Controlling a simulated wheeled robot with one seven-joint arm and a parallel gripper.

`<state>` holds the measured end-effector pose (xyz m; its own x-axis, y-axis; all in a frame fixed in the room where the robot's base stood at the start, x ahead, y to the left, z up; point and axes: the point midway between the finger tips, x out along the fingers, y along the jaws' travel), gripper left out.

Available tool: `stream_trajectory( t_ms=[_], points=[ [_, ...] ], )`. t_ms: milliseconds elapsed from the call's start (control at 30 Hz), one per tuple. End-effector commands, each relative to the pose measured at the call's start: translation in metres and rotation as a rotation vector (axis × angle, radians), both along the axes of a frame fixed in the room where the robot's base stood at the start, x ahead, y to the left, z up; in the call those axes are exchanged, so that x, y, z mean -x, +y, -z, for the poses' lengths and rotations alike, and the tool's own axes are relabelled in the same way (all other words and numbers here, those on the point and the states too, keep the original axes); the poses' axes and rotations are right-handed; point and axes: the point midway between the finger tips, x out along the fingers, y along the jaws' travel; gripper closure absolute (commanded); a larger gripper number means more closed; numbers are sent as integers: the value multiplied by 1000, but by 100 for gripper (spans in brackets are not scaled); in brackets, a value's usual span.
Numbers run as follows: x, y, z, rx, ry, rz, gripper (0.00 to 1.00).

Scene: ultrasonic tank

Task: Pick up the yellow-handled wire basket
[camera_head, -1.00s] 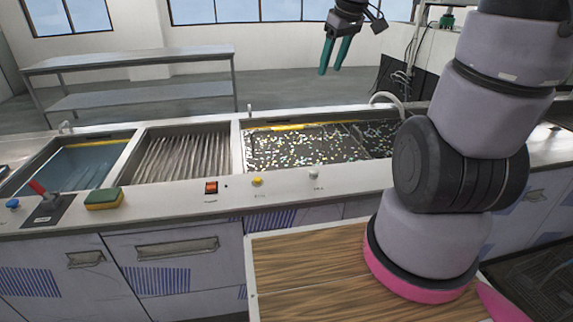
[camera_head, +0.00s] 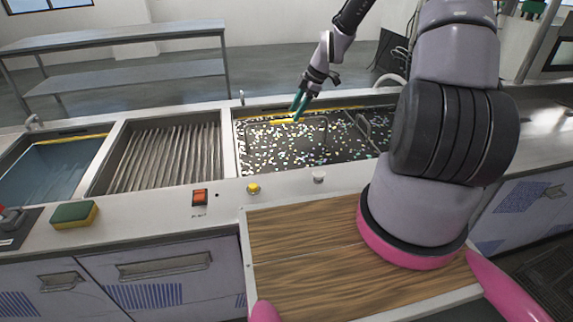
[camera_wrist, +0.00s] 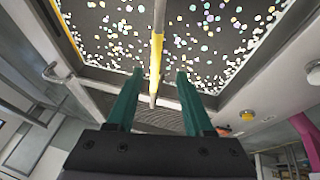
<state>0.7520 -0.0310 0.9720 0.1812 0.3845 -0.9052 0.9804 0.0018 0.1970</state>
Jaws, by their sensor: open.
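The basket's yellow handle (camera_head: 284,121) shows at the tank's left half in the head view, with the basket's dark rim (camera_head: 327,140) outlined just below. The rest of the basket is hard to make out under the speckled surface. My gripper (camera_head: 297,112) is just above the handle, its teal fingers pointing down. In the wrist view the yellow handle (camera_wrist: 156,62) runs lengthwise in the gap between the open fingertips of my gripper (camera_wrist: 159,76). The fingers appear apart from it on both sides; I cannot tell the exact depth.
The speckled tank (camera_head: 229,150) has a ribbed basin (camera_head: 165,155) and a blue-tinted basin (camera_head: 45,175) to its left. A grey loop (camera_head: 363,125) stands in the tank's right part. A sponge (camera_head: 74,214), orange switch (camera_head: 200,197) and yellow knob (camera_head: 253,189) sit along the front ledge.

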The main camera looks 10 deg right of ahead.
Motion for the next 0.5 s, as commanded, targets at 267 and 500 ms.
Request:
stream_trajectory(
  t_ms=[267,500],
  points=[
    [-7,15,33,1,2,0,48],
    [-17,25,56,1,3,0,48]
  ],
)
